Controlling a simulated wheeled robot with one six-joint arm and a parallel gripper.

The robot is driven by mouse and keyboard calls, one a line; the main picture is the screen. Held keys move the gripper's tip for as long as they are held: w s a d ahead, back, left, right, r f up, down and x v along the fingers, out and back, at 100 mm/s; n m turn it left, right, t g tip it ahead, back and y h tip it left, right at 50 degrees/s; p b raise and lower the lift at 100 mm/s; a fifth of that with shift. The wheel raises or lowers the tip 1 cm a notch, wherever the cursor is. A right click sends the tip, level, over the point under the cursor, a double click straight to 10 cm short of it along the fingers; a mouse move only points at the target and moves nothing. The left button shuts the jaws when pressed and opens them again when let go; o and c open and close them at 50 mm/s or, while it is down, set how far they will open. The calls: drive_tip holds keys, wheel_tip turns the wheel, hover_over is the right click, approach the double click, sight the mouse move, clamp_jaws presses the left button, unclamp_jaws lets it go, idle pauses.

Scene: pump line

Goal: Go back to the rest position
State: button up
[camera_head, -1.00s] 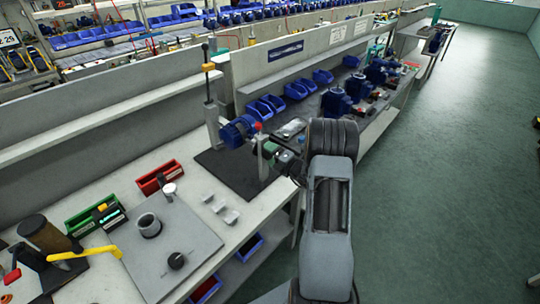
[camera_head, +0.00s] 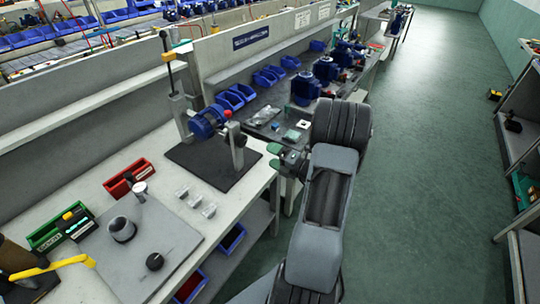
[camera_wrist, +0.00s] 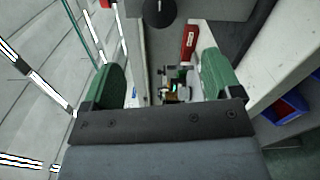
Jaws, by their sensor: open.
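My gripper (camera_head: 284,160) is at the end of my folded arm, just off the front edge of the workbench (camera_head: 262,172). In the wrist view its two green fingers (camera_wrist: 160,82) stand wide apart, and nothing is held between them. In the head view my arm hides part of the gripper. A blue pump (camera_head: 207,122) sits in a press stand on a dark mat (camera_head: 190,165), left of my gripper and apart from it.
A grey plate (camera_head: 185,243) with round parts, a red bin (camera_head: 127,177) and a green bin (camera_head: 50,232) lie on the bench. Blue bins (camera_head: 232,98) and motors (camera_head: 305,88) line the bench beyond. The green floor (camera_head: 425,180) to the right is clear up to a shelf (camera_head: 505,150).

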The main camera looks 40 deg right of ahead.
idle(0.5)
drive_tip(key=s+a+f+n+g+y, duration=0.1)
drive_tip(key=s+a+n+g, duration=0.5)
drive_tip(key=n, duration=0.8)
drive_tip(key=s+a+f+n+g+y, duration=0.1)
drive_tip(key=s+a+n+g, duration=0.3)
drive_tip(key=a+n+g, duration=0.65)
drive_tip(key=s+a+r+n+t+h, duration=0.2)
drive_tip(key=r+n, duration=0.4)
drive_tip(key=n, duration=0.5)
drive_tip(key=s+a+r+n+t+h, duration=0.1)
drive_tip(key=r+n+h, duration=0.5)
drive_tip(key=n, duration=0.6)
drive_tip(key=s+a+r, duration=0.1)
drive_tip(key=a, duration=0.1)
drive_tip(key=shift+a+t, duration=0.35)
drive_tip(key=shift+a, duration=0.05)
drive_tip(key=shift+s, duration=0.1)
